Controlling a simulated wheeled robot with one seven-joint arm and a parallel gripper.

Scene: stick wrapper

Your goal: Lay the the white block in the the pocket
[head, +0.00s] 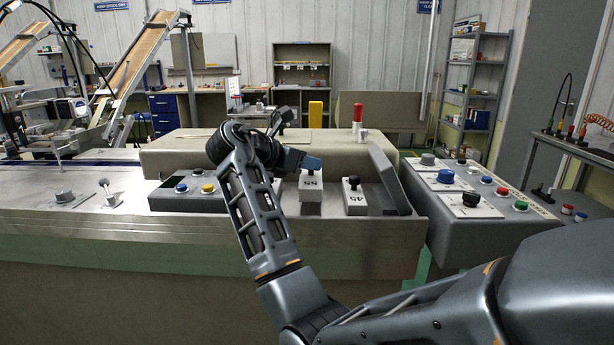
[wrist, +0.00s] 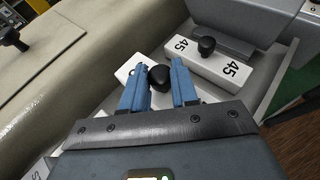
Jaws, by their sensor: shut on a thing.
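My gripper (head: 311,164) has blue fingers and is shut on the black knob of a white block (head: 311,181) marked 55. In the wrist view the fingers (wrist: 158,75) stand on either side of that round knob, and the held block (wrist: 129,67) is mostly hidden beneath them. I cannot tell whether its underside is clear of the surface. A second white block (head: 355,198), marked 45 and with a black knob, is just right of it. That block also shows in the wrist view (wrist: 224,71). I cannot make out the pocket clearly in either view.
A grey slanted panel (head: 389,180) rises right of the 45 block. Farther right is a grey console (head: 470,231) with coloured buttons. A small button panel (head: 187,200) lies to the left. A long beige raised ledge (head: 180,157) runs behind the blocks.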

